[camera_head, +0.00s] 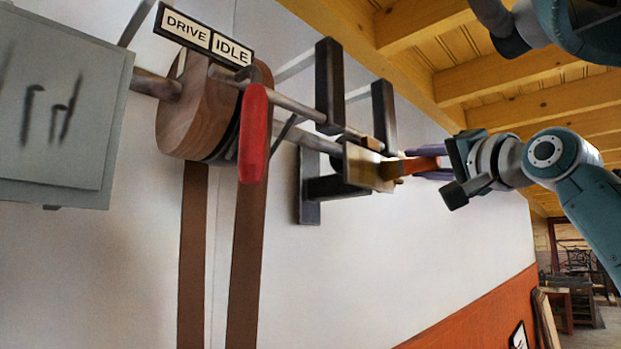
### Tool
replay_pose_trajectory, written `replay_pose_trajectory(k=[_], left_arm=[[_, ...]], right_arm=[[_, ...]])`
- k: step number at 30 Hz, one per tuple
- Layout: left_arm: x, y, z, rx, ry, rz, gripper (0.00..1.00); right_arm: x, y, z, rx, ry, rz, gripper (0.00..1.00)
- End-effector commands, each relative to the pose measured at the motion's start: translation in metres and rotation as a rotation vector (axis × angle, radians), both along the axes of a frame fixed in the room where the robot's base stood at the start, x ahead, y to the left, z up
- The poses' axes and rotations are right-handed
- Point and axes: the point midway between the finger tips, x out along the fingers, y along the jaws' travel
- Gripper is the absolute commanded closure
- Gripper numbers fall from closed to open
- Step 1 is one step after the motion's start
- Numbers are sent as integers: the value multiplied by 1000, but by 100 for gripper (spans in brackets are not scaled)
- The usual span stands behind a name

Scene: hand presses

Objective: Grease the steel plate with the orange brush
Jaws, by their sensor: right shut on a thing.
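My right gripper (452,172) comes in from the right and is shut on the orange brush (420,165), which points left. The brush's tip end is close to a tan block (368,168) by the dark wall bracket; I cannot tell whether they touch. Its bristles are hard to make out. I cannot pick out the steel plate for certain in this view. My left gripper does not show.
A shaft with a wooden pulley (195,110), brown belts (192,260) and a red handle (254,133) runs along the white wall. A DRIVE/IDLE sign (205,36) is above. A grey board (60,110) is at left. Yellow beams (500,75) cross the ceiling.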

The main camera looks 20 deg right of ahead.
Motion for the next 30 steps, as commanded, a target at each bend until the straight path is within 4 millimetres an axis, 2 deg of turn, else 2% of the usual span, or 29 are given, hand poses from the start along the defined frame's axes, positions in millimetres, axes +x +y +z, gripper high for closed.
replay_pose_trajectory(k=[9,17,20,30], left_arm=[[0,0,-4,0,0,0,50],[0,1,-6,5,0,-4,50],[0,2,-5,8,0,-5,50],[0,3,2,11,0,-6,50]], right_arm=[[11,-24,-1,-2,2,-1,100],[13,-32,-1,-1,1,0,100],[12,-30,0,-1,0,1,100],[2,-2,1,-1,0,2,100]])
